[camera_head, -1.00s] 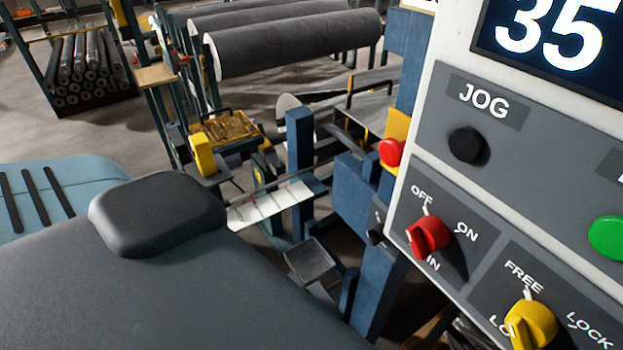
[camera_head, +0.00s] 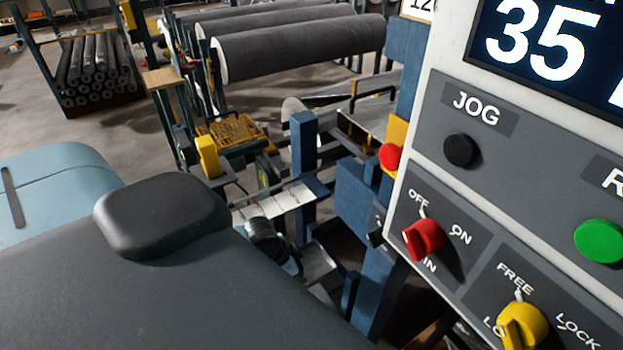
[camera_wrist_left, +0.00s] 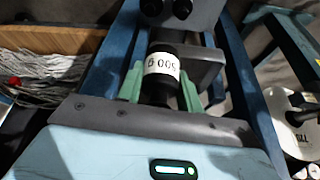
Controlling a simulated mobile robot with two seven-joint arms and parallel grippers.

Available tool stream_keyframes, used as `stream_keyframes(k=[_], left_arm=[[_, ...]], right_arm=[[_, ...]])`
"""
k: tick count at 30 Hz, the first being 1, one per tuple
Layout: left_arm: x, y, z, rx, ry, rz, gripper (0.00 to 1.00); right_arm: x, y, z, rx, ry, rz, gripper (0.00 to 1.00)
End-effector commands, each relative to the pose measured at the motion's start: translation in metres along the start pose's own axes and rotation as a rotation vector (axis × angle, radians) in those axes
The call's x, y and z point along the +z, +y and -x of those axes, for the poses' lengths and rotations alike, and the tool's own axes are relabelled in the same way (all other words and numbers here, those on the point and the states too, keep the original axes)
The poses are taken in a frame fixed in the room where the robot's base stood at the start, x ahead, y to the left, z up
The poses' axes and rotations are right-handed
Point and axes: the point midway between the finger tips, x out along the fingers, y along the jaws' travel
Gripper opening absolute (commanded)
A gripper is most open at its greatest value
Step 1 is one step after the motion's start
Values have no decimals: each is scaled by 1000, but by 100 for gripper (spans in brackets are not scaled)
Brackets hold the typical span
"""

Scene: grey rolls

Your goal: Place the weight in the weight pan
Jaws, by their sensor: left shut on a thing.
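The weight (camera_wrist_left: 162,72) is a black cylinder with a white label that reads 500 g, seen upside down in the left wrist view. My left gripper (camera_wrist_left: 160,90) has its green fingers on either side of the weight and is shut on it. A grey square plate (camera_wrist_left: 203,72), which looks like the weight pan, lies just beyond the weight. I cannot tell whether they touch. In the head view the grey plate (camera_head: 318,262) is partly covered by a dark rounded shape that I cannot make out clearly. My right gripper is not in view.
A control panel (camera_head: 480,180) with knobs and buttons fills the right side of the head view. Blue posts (camera_head: 304,170) stand around the plate. In the left wrist view a wooden box (camera_wrist_left: 85,38) of grey strands is at left and a white roll (camera_wrist_left: 285,108) at right.

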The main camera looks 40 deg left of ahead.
Motion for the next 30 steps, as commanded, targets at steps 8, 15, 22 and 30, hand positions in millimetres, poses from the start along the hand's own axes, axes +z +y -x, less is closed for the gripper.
stream_keyframes(k=[8, 15, 22, 30], left_arm=[[-38, -31, -20, 0, 4, 3, 0], [-51, -43, -27, -1, 2, -1, 0], [-55, -47, -30, -1, 3, 0, 0], [-45, -48, -60, 0, 1, 1, 0]], right_arm=[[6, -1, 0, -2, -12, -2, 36], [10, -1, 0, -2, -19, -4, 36], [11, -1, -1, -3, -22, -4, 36], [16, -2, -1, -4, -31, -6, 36]])
